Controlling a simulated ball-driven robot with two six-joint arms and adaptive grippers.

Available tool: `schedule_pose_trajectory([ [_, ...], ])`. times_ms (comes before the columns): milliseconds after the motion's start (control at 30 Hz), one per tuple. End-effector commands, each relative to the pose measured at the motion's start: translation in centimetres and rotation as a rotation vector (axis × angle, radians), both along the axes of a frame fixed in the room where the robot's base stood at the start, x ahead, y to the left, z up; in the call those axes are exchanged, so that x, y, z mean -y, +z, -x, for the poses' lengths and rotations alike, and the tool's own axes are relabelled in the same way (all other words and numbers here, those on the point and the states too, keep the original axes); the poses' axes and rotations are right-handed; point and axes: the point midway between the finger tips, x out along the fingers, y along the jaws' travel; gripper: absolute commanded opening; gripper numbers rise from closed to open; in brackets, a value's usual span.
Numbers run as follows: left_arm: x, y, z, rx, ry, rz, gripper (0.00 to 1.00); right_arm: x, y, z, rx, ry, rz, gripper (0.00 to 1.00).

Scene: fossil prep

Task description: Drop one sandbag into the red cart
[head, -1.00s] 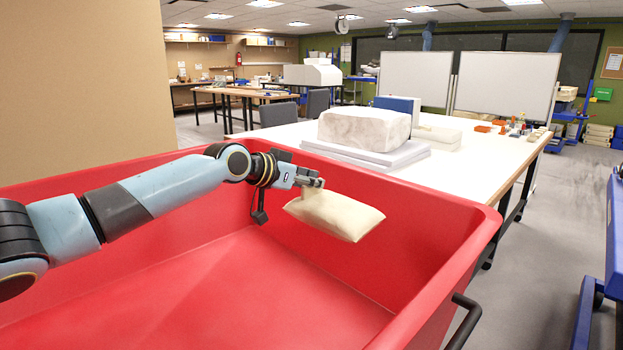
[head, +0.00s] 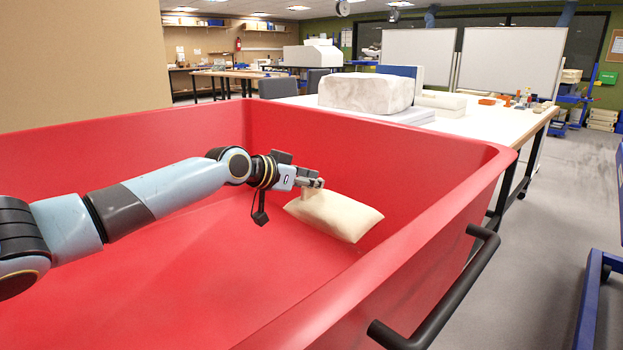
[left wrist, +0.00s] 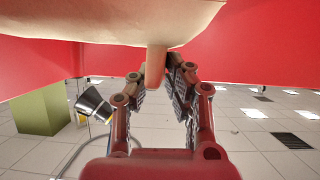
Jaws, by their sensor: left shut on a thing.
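The cream sandbag (head: 335,215) hangs tilted from my left gripper (head: 316,183) in the head view. It shows against the inner walls of the large red cart (head: 440,235), below the far rim. The gripper is shut on the bag's small tab. In the left wrist view, the bag (left wrist: 150,20) fills the top edge, and its tab (left wrist: 156,65) sits between the fingers (left wrist: 166,72). The visible cart floor looks bare. I cannot tell the gap beneath the bag. My right gripper is not in view.
The cart's black handle (head: 440,295) sticks out at the near right. A white table (head: 478,122) with a pale stone block (head: 366,93) stands behind the cart. A blue frame (head: 592,290) is at the right edge, with clear floor between.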

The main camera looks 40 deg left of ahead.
Motion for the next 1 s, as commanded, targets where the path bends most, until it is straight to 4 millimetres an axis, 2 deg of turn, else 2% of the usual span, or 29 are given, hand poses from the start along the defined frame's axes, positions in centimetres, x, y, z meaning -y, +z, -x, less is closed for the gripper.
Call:
schedule_pose_trajectory([
  [33,0.1,-1.2,-0.1,0.007,0.000,0.003,0.00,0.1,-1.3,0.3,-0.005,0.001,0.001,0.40],
  [100,0.0,-2.3,-0.1,0.006,0.000,0.003,0.00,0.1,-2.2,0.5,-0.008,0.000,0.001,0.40],
  [1000,0.0,-16.8,-0.1,0.006,0.000,0.002,0.00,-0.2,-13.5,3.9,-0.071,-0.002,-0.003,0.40],
])
